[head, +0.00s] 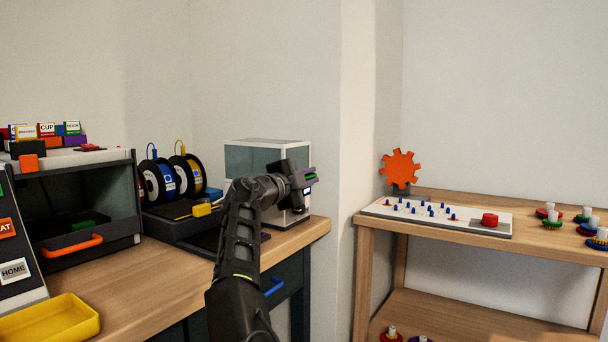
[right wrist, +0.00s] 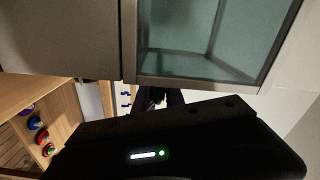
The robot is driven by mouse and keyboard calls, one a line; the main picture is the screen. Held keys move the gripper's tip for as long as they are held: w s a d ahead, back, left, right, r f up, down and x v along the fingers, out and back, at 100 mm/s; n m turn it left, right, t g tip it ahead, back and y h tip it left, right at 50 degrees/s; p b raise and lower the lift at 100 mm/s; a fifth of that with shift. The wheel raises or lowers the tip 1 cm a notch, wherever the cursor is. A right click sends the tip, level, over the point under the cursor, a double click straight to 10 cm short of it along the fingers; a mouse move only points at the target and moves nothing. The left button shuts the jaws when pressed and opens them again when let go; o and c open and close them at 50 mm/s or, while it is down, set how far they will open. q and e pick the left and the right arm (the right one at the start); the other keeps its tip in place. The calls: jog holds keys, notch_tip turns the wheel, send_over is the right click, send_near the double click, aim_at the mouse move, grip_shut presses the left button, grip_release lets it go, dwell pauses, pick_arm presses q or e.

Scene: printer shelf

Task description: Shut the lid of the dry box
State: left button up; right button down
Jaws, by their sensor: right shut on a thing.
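A pale box with a clear teal panel (head: 250,161) stands at the back right of the left bench. It looks like the dry box, though its lid cannot be told apart surely. In the right wrist view its framed teal pane (right wrist: 200,40) fills the upper part. My right gripper (head: 308,174) is in front of the box's right side. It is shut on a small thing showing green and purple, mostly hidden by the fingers. Whether it touches the box cannot be told. My right arm hides part of the box's front. My left gripper is out of view.
Two filament spools (head: 158,180) stand on a dark base left of the box. A printer with an orange handle (head: 72,245) and a yellow tray (head: 50,319) are further left. A right-hand shelf holds a white pegged board (head: 435,217). The bench front is clear.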

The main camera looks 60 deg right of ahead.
jog(key=shift+f, duration=0.5)
jog(key=c, duration=1.5)
grip_release()
jog(key=shift+w, duration=0.15)
jog(key=shift+r, duration=0.15)
jog(key=shift+a+b, duration=0.25)
jog(key=shift+b, duration=0.1)
jog(key=a+b, duration=0.4)
jog(key=a, duration=0.3)
jog(key=shift+a+b, duration=0.15)
jog(key=shift+b, duration=0.25)
